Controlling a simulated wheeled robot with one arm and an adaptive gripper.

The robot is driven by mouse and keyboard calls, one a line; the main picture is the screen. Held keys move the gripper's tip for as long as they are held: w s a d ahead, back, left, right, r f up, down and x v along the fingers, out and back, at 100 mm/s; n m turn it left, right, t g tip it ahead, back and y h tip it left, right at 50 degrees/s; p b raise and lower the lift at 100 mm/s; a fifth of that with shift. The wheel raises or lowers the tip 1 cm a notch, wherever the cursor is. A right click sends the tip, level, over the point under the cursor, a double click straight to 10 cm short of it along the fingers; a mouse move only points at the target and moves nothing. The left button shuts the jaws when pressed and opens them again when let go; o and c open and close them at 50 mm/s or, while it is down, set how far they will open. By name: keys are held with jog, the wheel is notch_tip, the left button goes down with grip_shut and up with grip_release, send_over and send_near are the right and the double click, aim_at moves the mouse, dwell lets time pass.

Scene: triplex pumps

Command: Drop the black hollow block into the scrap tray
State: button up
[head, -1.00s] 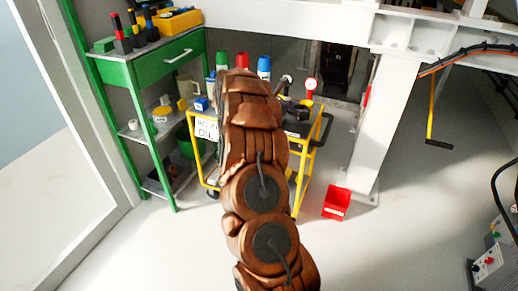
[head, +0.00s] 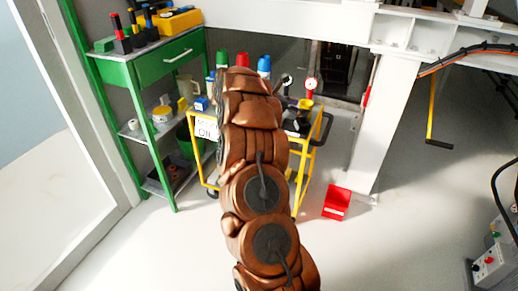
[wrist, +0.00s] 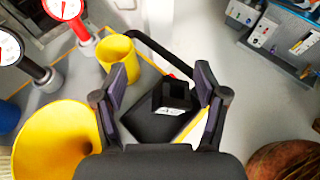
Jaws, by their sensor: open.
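The black hollow block (wrist: 172,97) shows in the wrist view with its square opening facing up and a pale label on its near side. It is on or just above a dark flat surface (wrist: 150,122); I cannot tell which. My gripper (wrist: 162,82) is open, with one finger on each side of the block in the picture. No finger visibly touches it. In the head view my copper-coloured arm hides the gripper, and I cannot pick out the block. A red open bin (head: 336,203) stands on the floor; I cannot tell whether it is the scrap tray.
The yellow-framed trolley (head: 314,160) is behind my arm. In the wrist view a yellow cup (wrist: 118,52), a yellow funnel (wrist: 50,140) and gauges (wrist: 63,8) crowd the left. A green workbench (head: 150,66) stands left in the head view. The floor around the red bin is clear.

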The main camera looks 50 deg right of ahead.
notch_tip(320, 180, up, 9)
dwell(0.4)
dwell(0.4)
